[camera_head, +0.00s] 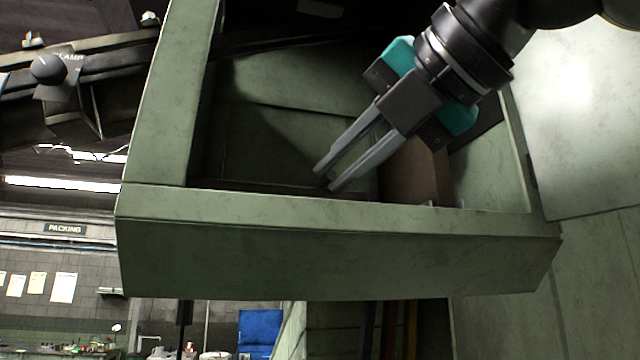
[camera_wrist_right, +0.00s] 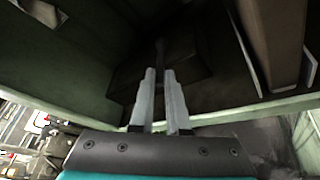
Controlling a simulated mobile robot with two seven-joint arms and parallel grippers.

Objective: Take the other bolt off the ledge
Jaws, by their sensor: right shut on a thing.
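My right gripper (camera_head: 325,180) reaches from the upper right into the green machine housing, its two pale fingers pointing down and left. In the right wrist view the fingers (camera_wrist_right: 160,75) are a narrow gap apart, shut on a thin dark thing (camera_wrist_right: 158,48) that shows just past their tips; it looks like the bolt, but it is too dark to be sure. A dark ledge (camera_head: 275,187) runs along the inside of the housing's front wall. I cannot make out any bolt in the head view. My left gripper is not in view.
The housing's thick green front rim (camera_head: 330,212) and left wall (camera_head: 168,100) surround the opening. A brown block (camera_head: 413,175) stands inside, just right of the fingers. A pale green panel (camera_head: 590,110) closes off the right. A clamp (camera_head: 55,75) is at far left.

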